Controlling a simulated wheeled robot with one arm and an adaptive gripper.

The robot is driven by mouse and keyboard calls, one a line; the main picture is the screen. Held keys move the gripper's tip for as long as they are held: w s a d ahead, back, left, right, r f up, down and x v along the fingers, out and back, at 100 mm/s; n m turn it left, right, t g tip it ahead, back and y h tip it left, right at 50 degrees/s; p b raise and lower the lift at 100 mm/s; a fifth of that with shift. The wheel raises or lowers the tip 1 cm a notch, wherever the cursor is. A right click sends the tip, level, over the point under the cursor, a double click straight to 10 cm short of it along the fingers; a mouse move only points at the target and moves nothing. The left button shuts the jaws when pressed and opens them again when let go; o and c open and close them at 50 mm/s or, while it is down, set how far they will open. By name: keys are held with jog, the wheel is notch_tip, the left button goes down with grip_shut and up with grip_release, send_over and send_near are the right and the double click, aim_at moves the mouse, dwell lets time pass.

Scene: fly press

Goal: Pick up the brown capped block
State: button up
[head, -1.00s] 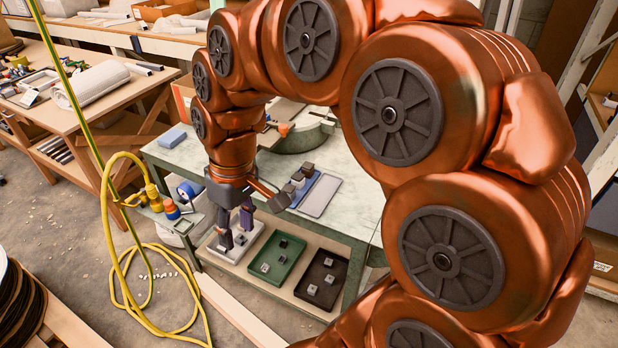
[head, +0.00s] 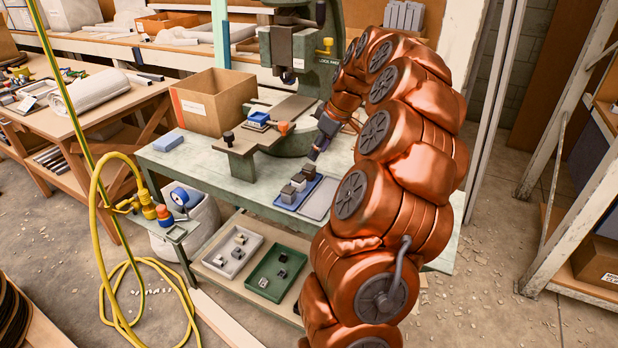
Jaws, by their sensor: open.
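The brown capped block (head: 309,171) looks like the farthest of three small blocks in a row on a blue tray (head: 290,205) on the green bench. Its cap is dark brown. A pale block (head: 299,182) and a grey-topped block (head: 288,193) sit nearer in the same row. My gripper (head: 314,155) is open, just above and behind the brown capped block, its fingers slanting down to the left. It appears empty. The fingers are small and partly seen edge-on, so the exact gap to the block cannot be told.
A grey tray (head: 322,201) lies beside the blue tray. A cardboard box (head: 214,103) stands at the bench's left. Trays on the lower shelf, white (head: 218,266) and green (head: 262,286), hold small blocks.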

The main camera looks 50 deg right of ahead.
aim_at(308, 169)
jog(key=shift+p+x, duration=0.45)
jog(key=shift+x, duration=3.35)
jog(key=shift+s+a, duration=0.1)
jog(key=shift+c, duration=0.4)
jog(key=c, duration=0.7)
